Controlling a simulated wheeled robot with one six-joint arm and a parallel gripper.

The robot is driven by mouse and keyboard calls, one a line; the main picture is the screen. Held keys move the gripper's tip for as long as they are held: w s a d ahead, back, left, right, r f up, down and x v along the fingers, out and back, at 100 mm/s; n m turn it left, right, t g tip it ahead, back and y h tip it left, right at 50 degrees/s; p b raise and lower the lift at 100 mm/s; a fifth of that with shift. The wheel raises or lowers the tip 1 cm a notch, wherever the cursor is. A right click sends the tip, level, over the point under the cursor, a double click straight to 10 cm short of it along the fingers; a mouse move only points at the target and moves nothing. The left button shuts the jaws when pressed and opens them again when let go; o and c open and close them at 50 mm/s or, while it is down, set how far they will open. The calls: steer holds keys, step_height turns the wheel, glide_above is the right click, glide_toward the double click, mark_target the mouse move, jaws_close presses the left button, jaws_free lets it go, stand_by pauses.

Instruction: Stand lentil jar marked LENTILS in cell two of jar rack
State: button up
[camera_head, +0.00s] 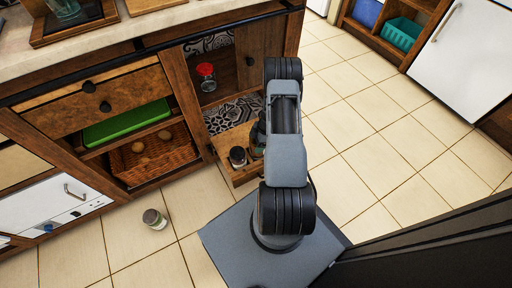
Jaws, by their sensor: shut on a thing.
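A wooden rack (243,178) with low sides sticks out at the bottom of the cabinet; its cell divisions cannot be made out. A dark-topped jar (237,157) stands in its front left part. My gripper (259,137) is over the rack, mostly hidden behind my grey arm link; only a dark edge shows. It is shut on a jar (257,151), which is partly hidden at the rack's right side. Whether that jar touches the rack floor cannot be told. No label reading LENTILS is legible on any jar.
A jar (154,218) stands on the tiled floor at the left. A red-lidded jar (207,77) is on the shelf above the rack. A green tray (127,123) and wicker basket (155,155) fill the left bay. The floor at the right is clear.

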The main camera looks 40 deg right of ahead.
step_height(320, 180, down, 3)
steer(key=shift+f+b, duration=0.15)
steer(key=shift+b, duration=0.55)
steer(key=o, duration=1.2)
steer(key=p+v, duration=0.5)
steer(key=v, duration=0.6)
steer(key=shift+r+p, duration=0.3)
steer(key=shift+p, duration=0.05)
steer(key=shift+s+r, duration=0.1)
steer(key=shift+r, duration=0.2)
